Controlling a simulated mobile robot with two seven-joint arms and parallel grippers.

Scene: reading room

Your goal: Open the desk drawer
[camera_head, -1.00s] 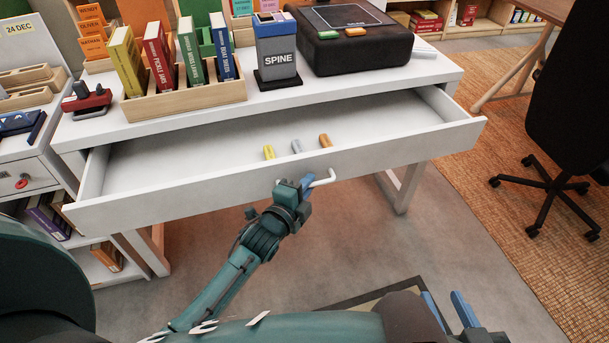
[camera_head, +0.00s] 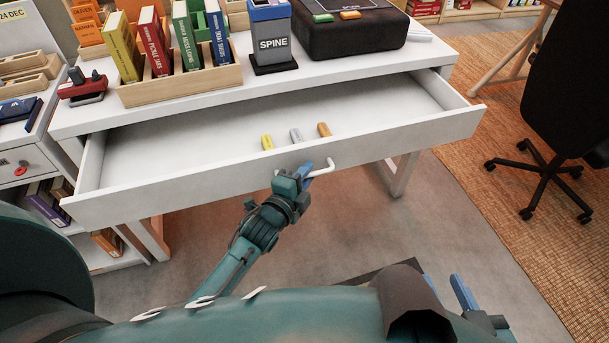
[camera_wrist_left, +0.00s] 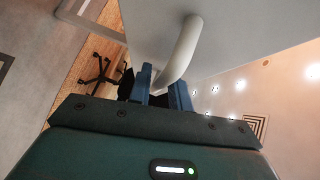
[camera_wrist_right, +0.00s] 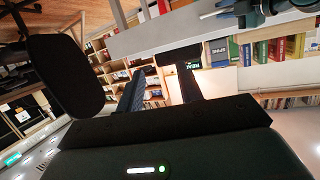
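The white desk drawer (camera_head: 270,172) is pulled well out of the white desk (camera_head: 330,82), and its inside shows. My left gripper (camera_head: 304,172) is at the white bar handle (camera_head: 326,168) on the drawer front. In the left wrist view the handle (camera_wrist_left: 184,45) runs between the two blue fingers (camera_wrist_left: 162,88), which are closed about it. My right gripper (camera_head: 445,296) is low at the right, away from the drawer. In the right wrist view its fingers (camera_wrist_right: 160,88) are apart with nothing between them.
A yellow, a grey and an orange piece (camera_head: 324,130) lie in the drawer. On the desk are a wooden book rack (camera_head: 190,88), a SPINE box (camera_head: 273,48) and a black case (camera_head: 350,35). A black chair (camera_head: 550,100) stands right; grey floor before the desk is clear.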

